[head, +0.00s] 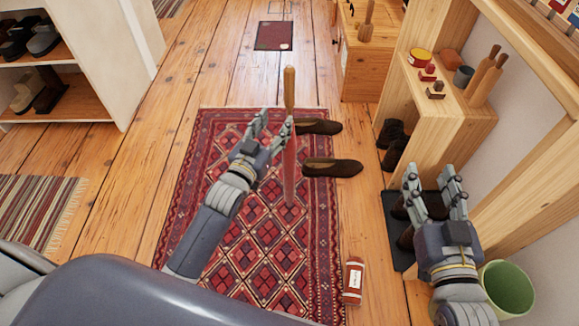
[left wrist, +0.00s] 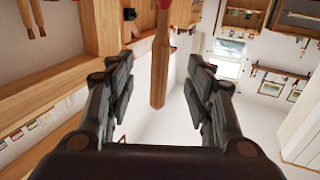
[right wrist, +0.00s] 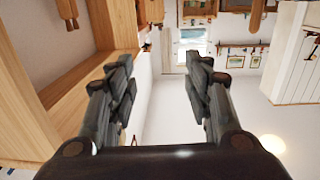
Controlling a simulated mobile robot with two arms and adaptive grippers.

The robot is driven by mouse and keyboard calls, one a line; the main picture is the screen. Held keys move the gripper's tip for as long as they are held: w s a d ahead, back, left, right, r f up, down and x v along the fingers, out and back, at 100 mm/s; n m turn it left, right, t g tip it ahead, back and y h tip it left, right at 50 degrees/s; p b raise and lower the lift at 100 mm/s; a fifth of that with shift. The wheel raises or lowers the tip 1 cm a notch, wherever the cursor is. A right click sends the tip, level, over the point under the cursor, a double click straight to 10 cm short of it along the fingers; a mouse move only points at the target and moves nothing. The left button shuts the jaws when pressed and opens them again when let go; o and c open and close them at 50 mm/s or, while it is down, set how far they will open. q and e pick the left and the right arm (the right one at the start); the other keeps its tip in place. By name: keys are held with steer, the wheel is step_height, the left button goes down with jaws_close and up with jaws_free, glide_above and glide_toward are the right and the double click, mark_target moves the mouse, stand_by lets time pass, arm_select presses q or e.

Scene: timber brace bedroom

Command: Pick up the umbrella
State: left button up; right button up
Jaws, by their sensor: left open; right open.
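The umbrella (head: 290,165) is a slim red shape with a long pale wooden handle on top. It looks upright over the patterned rug in the head view. My left gripper (head: 276,120) is open just to the left of it, fingers near the join of handle and red part. In the left wrist view, the wooden handle of the umbrella (left wrist: 160,70) shows ahead, between the lines of the open fingers, with none visibly touching. My right gripper (head: 432,176) is open and empty at the right, apart from the umbrella.
Brown shoes (head: 333,167) lie beside the umbrella on the red rug (head: 225,270). A wooden bench unit (head: 475,120) and a dark boot tray (head: 390,205) stand right. A green bin (head: 508,290) is near my right arm. A shoe shelf (head: 90,105) is left.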

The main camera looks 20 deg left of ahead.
mark_target(287, 103)
arm_select(q)
steer(key=w, duration=0.2)
steer(key=w+b, duration=0.1)
steer(key=w, duration=0.1)
steer(key=shift+w+d+f, duration=0.1)
steer(key=shift+d, duration=0.2)
steer(key=shift+w, duration=0.6)
steer(key=w, duration=0.1)
steer(key=w+b, duration=0.1)
steer(key=w, duration=0.1)
steer(key=w+b, duration=0.1)
steer(key=shift+w+d, duration=0.2)
steer(key=shift+d, duration=0.05)
steer(key=shift+w, duration=0.15)
jaws_close()
steer(key=shift+r, duration=0.2)
arm_select(e)
steer(key=s+r+t+y, duration=0.3)
steer(key=s+r+t, duration=0.3)
steer(key=r, duration=0.9)
steer(key=t, duration=0.3)
steer(key=shift+a+t+y, duration=0.15)
steer(key=shift+t+y, duration=0.15)
